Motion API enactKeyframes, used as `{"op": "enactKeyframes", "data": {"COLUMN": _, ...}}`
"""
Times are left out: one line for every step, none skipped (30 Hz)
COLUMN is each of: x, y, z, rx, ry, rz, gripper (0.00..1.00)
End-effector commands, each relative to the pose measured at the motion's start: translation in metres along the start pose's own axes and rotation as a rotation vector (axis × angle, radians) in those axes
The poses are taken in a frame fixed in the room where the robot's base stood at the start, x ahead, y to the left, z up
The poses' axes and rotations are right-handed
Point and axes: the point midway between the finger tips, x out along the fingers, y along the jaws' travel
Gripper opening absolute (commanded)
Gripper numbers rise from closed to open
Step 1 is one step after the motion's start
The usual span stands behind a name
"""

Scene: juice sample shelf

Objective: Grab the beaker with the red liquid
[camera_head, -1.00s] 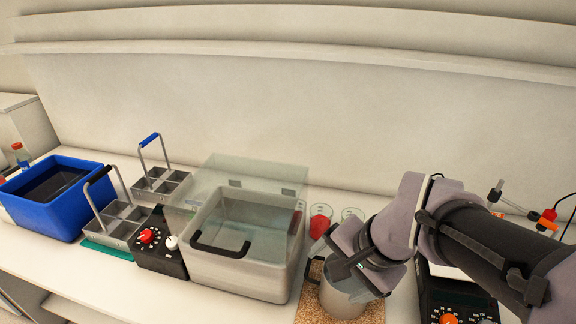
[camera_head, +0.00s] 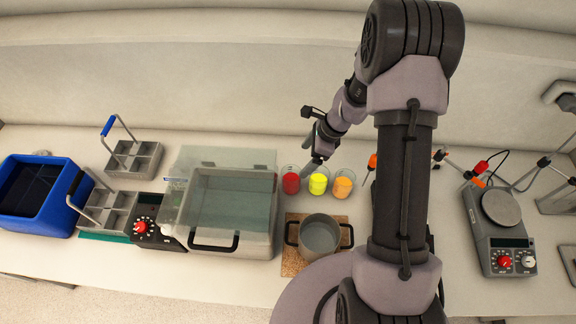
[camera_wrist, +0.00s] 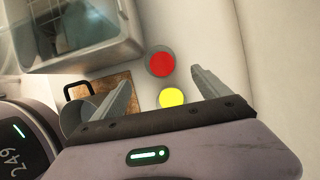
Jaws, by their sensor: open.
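The beaker with red liquid (camera_head: 291,183) stands on the bench between the clear-lidded bath and the beaker with yellow liquid (camera_head: 318,184). In the wrist view the red beaker (camera_wrist: 161,64) is seen from above, ahead of the fingertips and roughly between their lines. The yellow beaker (camera_wrist: 172,98) is nearer the gripper body there, partly hidden by it. My gripper (camera_head: 312,160) is above and just behind the red and yellow beakers, and it is open and empty. In the wrist view its two fingers (camera_wrist: 160,85) are spread wide apart. The beaker with orange liquid (camera_head: 342,187) stands to the right of the yellow one.
A grey pot (camera_head: 320,236) sits on a cork mat (camera_head: 290,262) in front of the beakers. The water bath (camera_head: 250,240) is close on the left. A hotplate (camera_head: 500,245) stands at the right. The wall is close behind.

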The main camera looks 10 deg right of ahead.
Motion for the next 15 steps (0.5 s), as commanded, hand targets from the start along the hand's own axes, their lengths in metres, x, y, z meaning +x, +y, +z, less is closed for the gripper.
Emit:
{"op": "enactKeyframes", "data": {"x": 0.019, "y": 0.001, "z": -0.001, "rx": 0.000, "ry": 0.000, "rz": 0.005, "gripper": 0.86}}
{"op": "enactKeyframes", "data": {"x": 0.029, "y": 0.001, "z": -0.001, "rx": -0.001, "ry": 0.000, "rz": 0.005, "gripper": 0.86}}
{"op": "enactKeyframes", "data": {"x": 0.041, "y": 0.001, "z": -0.001, "rx": -0.001, "ry": 0.000, "rz": 0.005, "gripper": 0.86}}
{"op": "enactKeyframes", "data": {"x": 0.050, "y": 0.001, "z": -0.001, "rx": -0.003, "ry": 0.001, "rz": 0.005, "gripper": 0.86}}
{"op": "enactKeyframes", "data": {"x": 0.058, "y": 0.001, "z": -0.001, "rx": -0.002, "ry": 0.000, "rz": 0.005, "gripper": 0.86}}
{"op": "enactKeyframes", "data": {"x": 0.068, "y": 0.001, "z": -0.001, "rx": -0.002, "ry": 0.001, "rz": 0.003, "gripper": 0.86}}
{"op": "enactKeyframes", "data": {"x": 0.074, "y": 0.001, "z": 0.000, "rx": -0.004, "ry": 0.001, "rz": 0.003, "gripper": 0.86}}
{"op": "enactKeyframes", "data": {"x": 0.079, "y": 0.001, "z": 0.000, "rx": -0.003, "ry": 0.000, "rz": 0.003, "gripper": 0.86}}
{"op": "enactKeyframes", "data": {"x": 0.085, "y": 0.000, "z": 0.000, "rx": -0.003, "ry": 0.000, "rz": 0.003, "gripper": 0.86}}
{"op": "enactKeyframes", "data": {"x": 0.088, "y": 0.000, "z": 0.000, "rx": -0.003, "ry": 0.000, "rz": 0.001, "gripper": 0.86}}
{"op": "enactKeyframes", "data": {"x": 0.090, "y": 0.000, "z": 0.000, "rx": -0.003, "ry": 0.001, "rz": 0.000, "gripper": 0.86}}
{"op": "enactKeyframes", "data": {"x": 0.095, "y": 0.000, "z": 0.000, "rx": -0.004, "ry": 0.001, "rz": 0.001, "gripper": 0.86}}
{"op": "enactKeyframes", "data": {"x": 0.099, "y": -0.001, "z": 0.001, "rx": -0.004, "ry": 0.001, "rz": 0.002, "gripper": 0.86}}
{"op": "enactKeyframes", "data": {"x": 0.105, "y": -0.001, "z": 0.001, "rx": -0.004, "ry": 0.001, "rz": 0.003, "gripper": 0.86}}
{"op": "enactKeyframes", "data": {"x": 0.114, "y": -0.003, "z": 0.002, "rx": -0.005, "ry": 0.001, "rz": 0.003, "gripper": 0.86}}
